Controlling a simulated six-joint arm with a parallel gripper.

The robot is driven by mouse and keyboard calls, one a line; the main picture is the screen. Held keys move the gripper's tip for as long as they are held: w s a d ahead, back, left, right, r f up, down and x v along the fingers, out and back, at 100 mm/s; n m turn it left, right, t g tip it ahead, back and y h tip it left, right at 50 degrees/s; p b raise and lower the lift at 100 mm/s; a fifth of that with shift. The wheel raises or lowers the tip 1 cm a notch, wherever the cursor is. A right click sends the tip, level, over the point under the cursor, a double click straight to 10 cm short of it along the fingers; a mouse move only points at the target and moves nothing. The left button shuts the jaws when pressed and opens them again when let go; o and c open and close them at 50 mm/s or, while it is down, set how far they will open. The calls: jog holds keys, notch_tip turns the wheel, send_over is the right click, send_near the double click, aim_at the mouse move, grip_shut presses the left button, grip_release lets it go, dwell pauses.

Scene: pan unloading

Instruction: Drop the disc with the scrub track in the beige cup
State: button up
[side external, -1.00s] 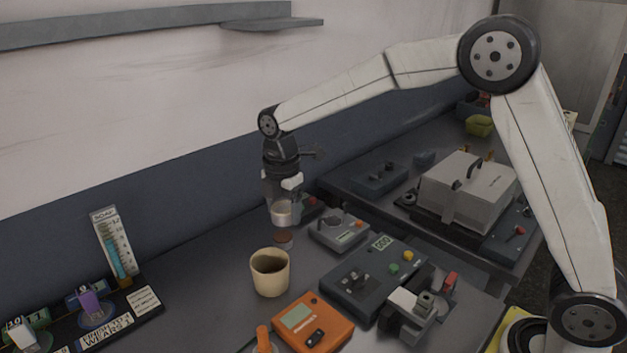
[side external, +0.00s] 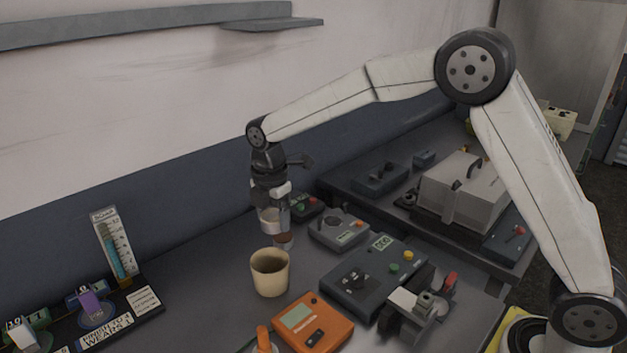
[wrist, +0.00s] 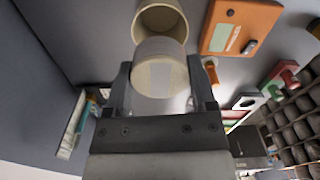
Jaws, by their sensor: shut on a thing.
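My gripper (side external: 273,213) is shut on a pale disc (side external: 268,222), above and slightly behind the beige cup. In the wrist view the disc (wrist: 158,75) shows a round beige face with a lighter patch, between the two fingers (wrist: 160,95). A scrub track cannot be made out on it. The beige cup (side external: 270,280) stands upright on the bench, its dark opening facing up. In the wrist view the cup (wrist: 172,8) is just beyond the disc and partly hidden by it. The disc is apart from the cup in the side view.
A small brown-topped item (side external: 284,240) stands behind the cup, close to the gripper. An orange meter (side external: 313,322) lies in front right of the cup. A dark control box (side external: 362,287) and a grey device (side external: 338,230) stand to the right. A display board (side external: 120,318) is at left.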

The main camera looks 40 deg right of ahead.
jog(key=shift+f, duration=1.7)
jog(key=o, duration=1.3)
jog(key=shift+r, duration=3.95)
jog(key=shift+s+d, duration=0.1)
jog(key=s+d+f+m+t, duration=0.1)
jog(key=s+d+f+m, duration=0.2)
jog(key=s+m, duration=0.3)
jog(key=s+d+f+m, duration=0.3)
jog(key=s+m, duration=0.4)
jog(key=s, duration=0.1)
jog(key=s+d+f+m+t, duration=0.1)
jog(key=s+d+f+m, duration=0.2)
jog(key=s+m, duration=0.3)
jog(key=shift+s+d+f+m+t, duration=0.2)
jog(key=shift+s+d+m+t, duration=0.15)
jog(key=shift+s, duration=0.5)
